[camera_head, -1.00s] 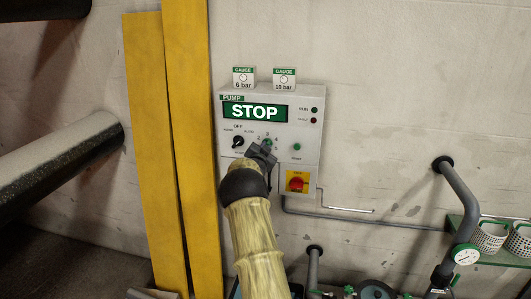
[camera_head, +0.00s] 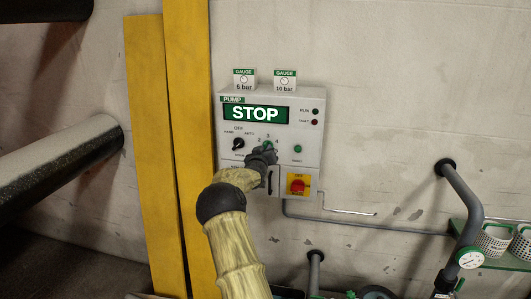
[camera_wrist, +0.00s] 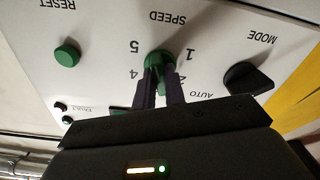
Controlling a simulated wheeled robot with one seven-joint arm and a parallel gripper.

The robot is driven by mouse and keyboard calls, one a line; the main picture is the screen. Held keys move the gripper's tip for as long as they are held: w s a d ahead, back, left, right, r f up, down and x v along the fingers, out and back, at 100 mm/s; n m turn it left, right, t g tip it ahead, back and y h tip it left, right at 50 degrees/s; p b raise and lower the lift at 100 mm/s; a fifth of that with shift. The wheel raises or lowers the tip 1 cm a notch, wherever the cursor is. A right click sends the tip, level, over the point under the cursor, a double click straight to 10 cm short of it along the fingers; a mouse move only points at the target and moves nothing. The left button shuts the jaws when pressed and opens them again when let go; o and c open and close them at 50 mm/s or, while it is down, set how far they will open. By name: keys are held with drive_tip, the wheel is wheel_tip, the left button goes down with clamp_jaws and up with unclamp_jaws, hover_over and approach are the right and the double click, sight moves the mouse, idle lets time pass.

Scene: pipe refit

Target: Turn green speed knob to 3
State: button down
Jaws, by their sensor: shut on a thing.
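The green speed knob (camera_wrist: 158,63) is on the front of the grey pump panel (camera_head: 228,178). In the wrist view, upside down, the fingers of my gripper (camera_wrist: 160,88) sit on either side of the knob and are shut on it. The marks 1, 2, 4 and 5 show around it there; the 3 is hidden behind the gripper. I cannot tell which mark the knob points to. The panel display (camera_head: 255,113) reads STOP.
The black mode switch (camera_head: 238,143) is left of the knob and the green reset button (camera_head: 298,149) right of it. A red switch on a yellow plate (camera_head: 298,185) is below right. Yellow beams (camera_head: 188,130) stand close on the left; a grey pipe (camera_head: 465,205) is at right.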

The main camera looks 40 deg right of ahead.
drive_tip(key=shift+f+n+b, duration=0.25)
drive_tip(key=shift+n+b, duration=0.5)
drive_tip(key=shift+n, duration=1.15)
drive_tip(key=shift+f+n+b, duration=0.2)
drive_tip(key=shift+n+b, duration=0.5)
drive_tip(key=shift+n, duration=1.2)
drive_tip(key=shift+s, duration=0.1)
drive_tip(key=c, duration=1.5)
unclamp_jaws()
drive_tip(key=shift+d+r, duration=0.1)
drive_tip(key=shift+r, duration=0.05)
drive_tip(key=shift+o, duration=0.2)
drive_tip(key=shift+r, duration=0.1)
drive_tip(key=shift+r, duration=0.1)
